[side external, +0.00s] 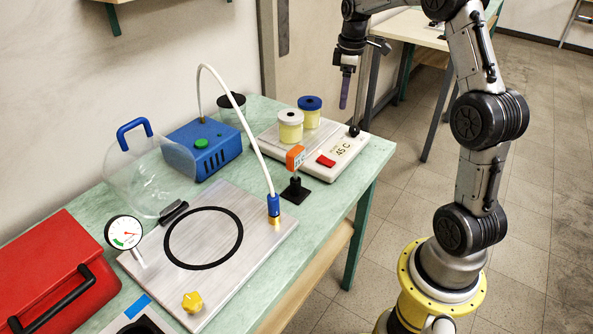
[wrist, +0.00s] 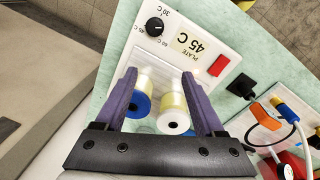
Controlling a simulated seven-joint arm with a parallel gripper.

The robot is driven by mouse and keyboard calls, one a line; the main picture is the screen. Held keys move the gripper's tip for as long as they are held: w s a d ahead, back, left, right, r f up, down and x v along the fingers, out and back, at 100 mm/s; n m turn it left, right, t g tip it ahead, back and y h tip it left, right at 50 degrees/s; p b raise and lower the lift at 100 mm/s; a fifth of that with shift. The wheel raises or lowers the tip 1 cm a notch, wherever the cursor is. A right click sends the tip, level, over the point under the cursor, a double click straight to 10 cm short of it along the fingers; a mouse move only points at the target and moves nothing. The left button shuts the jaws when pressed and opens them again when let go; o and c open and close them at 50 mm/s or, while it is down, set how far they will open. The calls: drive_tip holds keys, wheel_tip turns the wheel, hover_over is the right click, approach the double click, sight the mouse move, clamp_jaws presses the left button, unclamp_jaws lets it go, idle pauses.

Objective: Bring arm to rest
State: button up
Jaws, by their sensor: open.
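My gripper (side external: 346,98) hangs with its purple fingers pointing down, in the air near the back right end of the heating plate (side external: 345,148). In the wrist view my gripper (wrist: 158,73) has its two fingers spread apart with nothing held between them. Beyond the fingers in that view stand a pale yellow container with a blue top (wrist: 141,104) and one with a white top (wrist: 173,121). In the side view the blue-topped container (side external: 310,112) and the pale-topped container (side external: 290,126) stand upright on the plate, apart from my gripper.
The green table (side external: 365,160) also holds a blue box with a white hose (side external: 208,148), a metal plate with a black ring (side external: 240,262), a gauge (side external: 124,232), an orange-topped stand (side external: 295,158) and a red case (side external: 50,260). Open floor lies right of the table.

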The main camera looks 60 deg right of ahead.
drive_tip(key=s+a+r+n+t, duration=0.15)
drive_tip(key=s+a+r, duration=0.35)
drive_tip(key=a, duration=0.5)
drive_tip(key=s+a+r+t, duration=0.2)
drive_tip(key=a+r, duration=0.6)
drive_tip(key=a, duration=0.1)
drive_tip(key=s+a+f+m, duration=0.3)
drive_tip(key=s+a, duration=0.1)
drive_tip(key=s, duration=0.3)
drive_tip(key=s+a+f+m+t, duration=0.1)
drive_tip(key=s+a+f+m, duration=0.2)
drive_tip(key=s, duration=0.5)
drive_tip(key=shift+a+f+y, duration=0.3)
drive_tip(key=shift+a+f, duration=0.25)
drive_tip(key=shift+f, duration=0.1)
drive_tip(key=shift+s, duration=0.1)
